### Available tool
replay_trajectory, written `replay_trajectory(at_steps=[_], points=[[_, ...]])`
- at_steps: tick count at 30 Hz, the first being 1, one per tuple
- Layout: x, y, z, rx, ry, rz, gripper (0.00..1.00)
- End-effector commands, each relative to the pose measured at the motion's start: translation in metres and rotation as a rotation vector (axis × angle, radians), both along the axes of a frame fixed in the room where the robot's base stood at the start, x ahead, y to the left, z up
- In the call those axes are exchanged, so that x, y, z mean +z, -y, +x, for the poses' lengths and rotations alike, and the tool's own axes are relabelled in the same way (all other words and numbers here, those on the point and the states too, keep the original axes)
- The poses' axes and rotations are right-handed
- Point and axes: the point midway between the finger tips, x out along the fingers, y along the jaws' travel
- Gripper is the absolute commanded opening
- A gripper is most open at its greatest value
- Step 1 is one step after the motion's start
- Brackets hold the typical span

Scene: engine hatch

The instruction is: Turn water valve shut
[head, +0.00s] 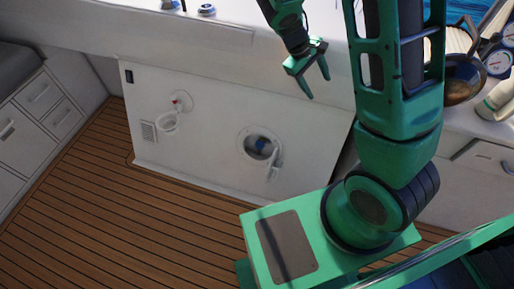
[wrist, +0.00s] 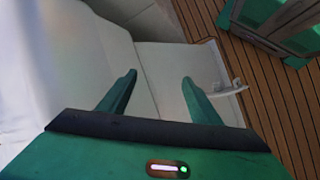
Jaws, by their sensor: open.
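Which part is the water valve is not certain. My gripper (head: 318,88) is open and empty, above and to the right of the right port, apart from it. In the wrist view my gripper's fingers (wrist: 159,77) are spread, and a white lid (wrist: 228,88) sticks out beyond the right finger.
A white ledge (head: 130,30) runs above the panel. White drawers (head: 40,95) stand at the left, and a vent (head: 149,132) sits low on the panel. A pan (head: 463,78) and gauges are at the right. The wooden floor (head: 130,230) in front is clear.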

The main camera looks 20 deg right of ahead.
Motion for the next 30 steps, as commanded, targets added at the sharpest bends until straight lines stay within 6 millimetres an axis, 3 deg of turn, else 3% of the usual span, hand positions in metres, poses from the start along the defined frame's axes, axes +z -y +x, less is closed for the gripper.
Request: replay_trajectory(at_steps=[6,15,23,30], points=[[-0.064,-0.037,0.042,0.254,-0.083,-0.123,0.58],[-0.156,-0.092,0.078,0.619,-0.192,-0.303,0.58],[-0.241,-0.139,0.088,0.948,-0.290,-0.474,0.58],[-0.320,-0.176,0.080,1.255,-0.387,-0.645,0.58]])
